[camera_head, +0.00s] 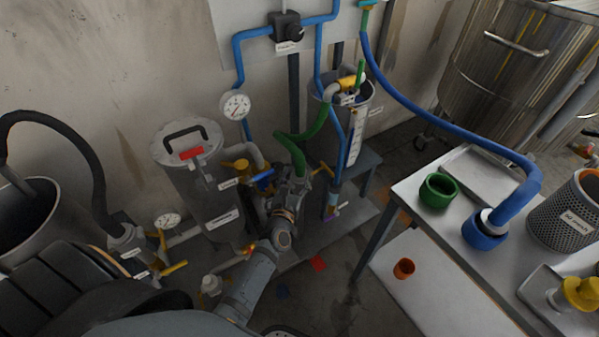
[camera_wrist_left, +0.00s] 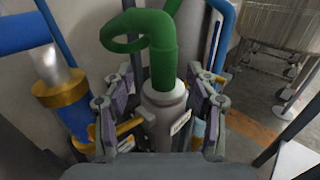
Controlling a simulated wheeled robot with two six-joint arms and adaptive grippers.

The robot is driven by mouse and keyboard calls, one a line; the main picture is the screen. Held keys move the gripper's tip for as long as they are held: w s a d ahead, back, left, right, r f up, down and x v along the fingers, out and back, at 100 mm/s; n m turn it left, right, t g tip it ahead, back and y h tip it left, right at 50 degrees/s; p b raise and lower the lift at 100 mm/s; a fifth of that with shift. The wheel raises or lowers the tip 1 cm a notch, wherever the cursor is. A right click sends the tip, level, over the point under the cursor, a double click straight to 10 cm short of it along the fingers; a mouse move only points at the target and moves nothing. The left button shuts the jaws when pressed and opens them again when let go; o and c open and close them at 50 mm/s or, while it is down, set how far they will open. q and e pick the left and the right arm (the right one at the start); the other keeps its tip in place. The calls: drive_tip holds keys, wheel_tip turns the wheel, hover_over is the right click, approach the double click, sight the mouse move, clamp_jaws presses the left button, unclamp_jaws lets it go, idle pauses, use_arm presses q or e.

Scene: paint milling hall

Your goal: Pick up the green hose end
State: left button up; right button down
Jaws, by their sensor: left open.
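The green hose (camera_head: 318,122) curves down from the wall piping in the head view to my left gripper (camera_head: 292,188). In the left wrist view the green hose (camera_wrist_left: 160,50) rises in a hooked bend from a grey sleeve (camera_wrist_left: 163,112). The left gripper (camera_wrist_left: 160,95) is open. Its two jointed fingers stand on either side of the sleeve, with a small gap showing. In the head view the fingers overlap the hose's lower end and partly hide it. My right gripper is in neither view.
A blue pipe (camera_head: 239,60) runs along the wall. A table (camera_head: 408,193) at right holds a green ring (camera_head: 438,190) and a blue hose end (camera_head: 485,230).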

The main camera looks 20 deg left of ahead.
sight(299, 170)
use_arm(q)
drive_tip(key=w, duration=0.4)
drive_tip(key=shift+w+a, duration=0.2)
drive_tip(key=shift+w, duration=0.05)
clamp_jaws()
drive_tip(key=shift+r, duration=0.15)
